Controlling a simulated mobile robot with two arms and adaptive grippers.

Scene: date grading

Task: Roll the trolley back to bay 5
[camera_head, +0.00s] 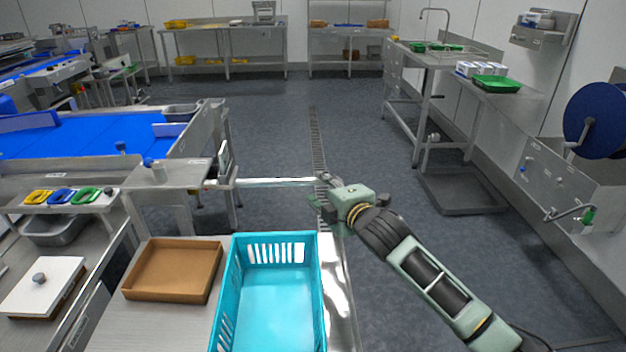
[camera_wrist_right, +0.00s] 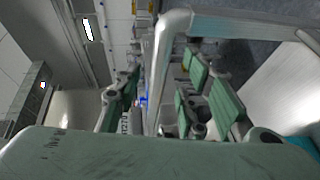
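The steel trolley (camera_head: 338,283) stands in front of me, with a teal crate (camera_head: 321,290) on its top. A steel handle bar (camera_head: 272,182) runs across beyond the crate. My right gripper (camera_head: 325,194) is at the right end of this bar. In the right wrist view the bar (camera_wrist_right: 158,75) passes between the spread fingers of my right gripper (camera_wrist_right: 160,98). Gaps show beside the bar, so the gripper looks open around it and not clamped. My left gripper is in neither view. No bay number can be read.
A brown tray (camera_head: 172,270) lies left of the crate. A sorting line with a blue belt (camera_head: 95,135) stands at the left. A sink bench (camera_head: 430,58) and a floor-level grey tray (camera_head: 462,192) are at the right. The floor (camera_head: 345,130) ahead is clear, with a drain strip (camera_head: 316,140).

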